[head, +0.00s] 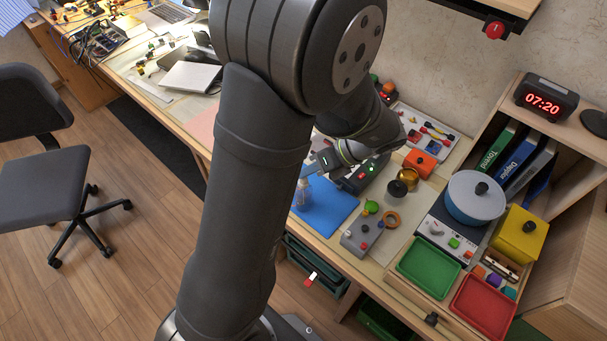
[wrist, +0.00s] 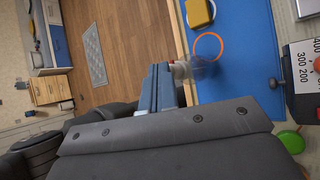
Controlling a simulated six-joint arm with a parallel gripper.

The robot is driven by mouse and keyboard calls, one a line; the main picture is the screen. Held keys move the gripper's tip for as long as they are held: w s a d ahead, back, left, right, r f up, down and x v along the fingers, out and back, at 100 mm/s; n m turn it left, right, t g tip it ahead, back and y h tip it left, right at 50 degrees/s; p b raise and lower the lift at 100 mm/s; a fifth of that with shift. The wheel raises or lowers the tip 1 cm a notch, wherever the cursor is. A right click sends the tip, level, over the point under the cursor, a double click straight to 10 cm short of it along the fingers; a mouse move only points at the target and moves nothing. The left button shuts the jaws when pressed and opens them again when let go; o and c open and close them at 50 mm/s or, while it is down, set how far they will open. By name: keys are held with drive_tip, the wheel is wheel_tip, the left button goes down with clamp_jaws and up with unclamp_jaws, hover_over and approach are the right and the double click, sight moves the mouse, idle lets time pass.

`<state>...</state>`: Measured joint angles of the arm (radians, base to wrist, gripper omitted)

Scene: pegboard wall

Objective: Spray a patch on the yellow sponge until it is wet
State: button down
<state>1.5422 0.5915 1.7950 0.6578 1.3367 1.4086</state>
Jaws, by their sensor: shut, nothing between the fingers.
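The yellow sponge (wrist: 199,12) lies on the blue mat (wrist: 245,75) near its far edge in the wrist view; my arm hides it in the head view. A clear bottle with a red and white top (wrist: 203,68), seemingly the sprayer, stands on the mat by my fingertips. It shows faintly in the head view (head: 303,193). My gripper (wrist: 163,88) is shut with nothing in it, close beside the bottle top. I cannot tell whether they touch.
A device with a numbered dial (wrist: 303,65) stands at the right in the wrist view, with a green knob (wrist: 291,141) below it. Right of the mat in the head view are a grey control box (head: 362,236), a green tray (head: 428,266) and a blue pot (head: 474,200).

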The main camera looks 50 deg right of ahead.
drive_tip(key=shift+r, duration=0.1)
idle(0.3)
drive_tip(key=shift+r, duration=0.8)
drive_tip(key=shift+r, duration=2.5)
drive_tip(key=shift+r, duration=1.9)
